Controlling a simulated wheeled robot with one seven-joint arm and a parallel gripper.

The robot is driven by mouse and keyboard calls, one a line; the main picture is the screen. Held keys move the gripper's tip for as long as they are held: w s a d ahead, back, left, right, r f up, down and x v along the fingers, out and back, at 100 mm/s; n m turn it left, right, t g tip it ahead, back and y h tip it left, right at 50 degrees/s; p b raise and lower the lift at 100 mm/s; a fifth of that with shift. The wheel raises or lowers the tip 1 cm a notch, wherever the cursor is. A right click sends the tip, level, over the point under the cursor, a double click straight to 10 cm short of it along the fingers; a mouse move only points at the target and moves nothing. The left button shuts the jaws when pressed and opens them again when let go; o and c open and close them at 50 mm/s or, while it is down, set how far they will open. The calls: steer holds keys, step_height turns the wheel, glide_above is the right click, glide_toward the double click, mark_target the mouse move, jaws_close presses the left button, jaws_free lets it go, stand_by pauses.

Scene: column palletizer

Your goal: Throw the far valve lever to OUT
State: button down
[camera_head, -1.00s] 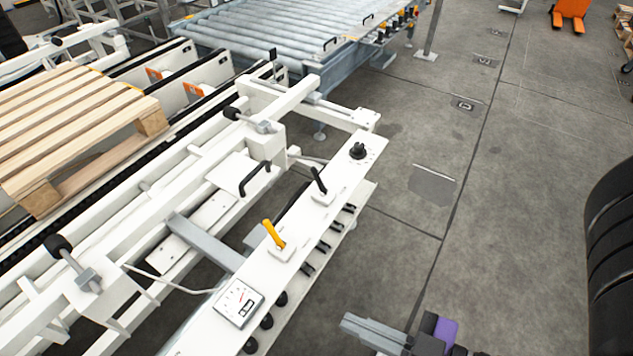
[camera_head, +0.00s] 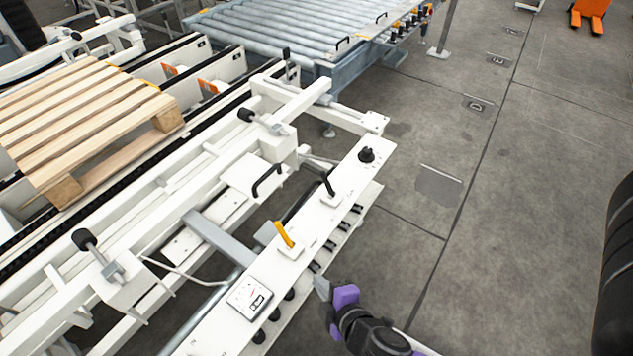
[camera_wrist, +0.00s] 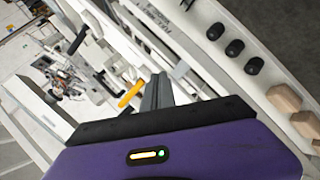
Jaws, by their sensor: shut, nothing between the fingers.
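A white control panel (camera_head: 306,232) runs along the machine's near side. It carries a yellow lever (camera_head: 284,236) and, farther along, a black lever (camera_head: 327,184); both stand tilted from their plates. I cannot tell which one is the far valve lever, and no OUT mark is readable. My gripper (camera_head: 322,287) is shut and empty, just right of the panel's near part and apart from both levers. In the wrist view the closed fingers (camera_wrist: 157,92) appear beside the yellow lever (camera_wrist: 131,91), with the black lever (camera_wrist: 106,84) beyond it.
Two black-knobbed handles (camera_head: 84,240) (camera_head: 246,115) rise from the white frame. A wooden pallet (camera_head: 90,120) lies on the conveyor.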

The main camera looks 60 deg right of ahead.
steer(key=w+d+h, duration=0.1)
steer(key=w+d, duration=0.1)
steer(key=w+d+h, duration=0.1)
steer(key=w+d, duration=0.1)
steer(key=w+d+n+g+h, duration=0.1)
steer(key=w+d+h, duration=0.1)
steer(key=shift+w+d+r, duration=0.1)
steer(key=shift+d+r, duration=0.15)
steer(key=shift+d, duration=0.15)
steer(key=g+h, duration=0.2)
steer(key=h, duration=0.3)
glide_toward(328, 185)
steer(key=w+a+r, duration=0.1)
steer(key=w+a, duration=0.1)
steer(key=w, duration=0.1)
steer(key=shift+s+r+n, duration=0.15)
steer(key=shift+r+n, duration=0.1)
steer(key=shift+n, duration=0.05)
steer(key=shift+d, duration=0.1)
steer(key=x, duration=0.9)
steer(key=shift+d+f+p, duration=0.2)
steer(key=shift+d+p, duration=0.1)
steer(key=shift+p, duration=0.1)
steer(key=shift+f+b, duration=0.1)
steer(key=shift+b, duration=0.4)
